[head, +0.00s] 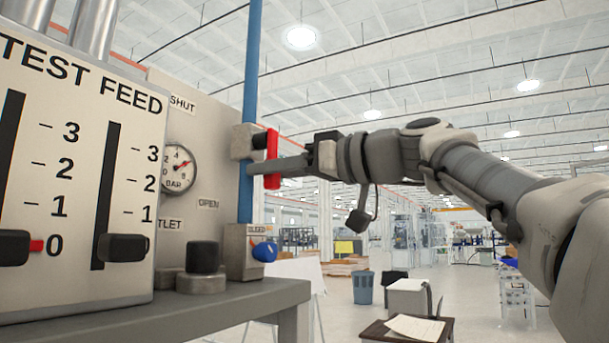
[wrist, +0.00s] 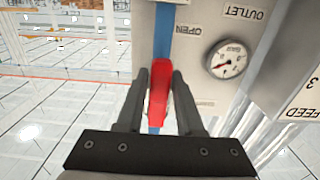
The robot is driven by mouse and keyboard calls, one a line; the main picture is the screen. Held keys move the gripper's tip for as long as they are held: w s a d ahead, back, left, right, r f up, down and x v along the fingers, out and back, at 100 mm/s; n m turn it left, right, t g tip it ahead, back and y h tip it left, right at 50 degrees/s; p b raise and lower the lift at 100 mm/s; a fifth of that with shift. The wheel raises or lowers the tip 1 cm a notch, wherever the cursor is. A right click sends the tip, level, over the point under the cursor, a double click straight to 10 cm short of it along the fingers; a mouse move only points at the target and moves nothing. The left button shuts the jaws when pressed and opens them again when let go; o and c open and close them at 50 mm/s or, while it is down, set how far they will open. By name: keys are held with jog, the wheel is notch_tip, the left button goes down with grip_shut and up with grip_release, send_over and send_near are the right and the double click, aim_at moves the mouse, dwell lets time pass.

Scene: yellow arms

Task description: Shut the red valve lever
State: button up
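The red valve lever (head: 272,181) stands upright along the blue pipe (head: 252,60), beside the grey valve body (head: 243,142) in the head view. Its lower end is level with the OPEN label (head: 208,203); the SHUT label (head: 182,104) is higher on the panel. My gripper (head: 265,168) reaches in from the right, with a finger crossing in front of the lever's lower part. In the wrist view the lever (wrist: 158,82) lies between my two fingers, with narrow gaps seeming to show on both sides. The gripper looks open around it.
A pressure gauge (head: 178,167) is on the panel left of the lever. A small box with a blue knob (head: 264,252) sits below. The TEST FEED box (head: 75,285) with sliders stands at left on a grey bench (head: 200,308). Right of the pipe is open air.

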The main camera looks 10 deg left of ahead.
grip_shut()
dwell(1.1)
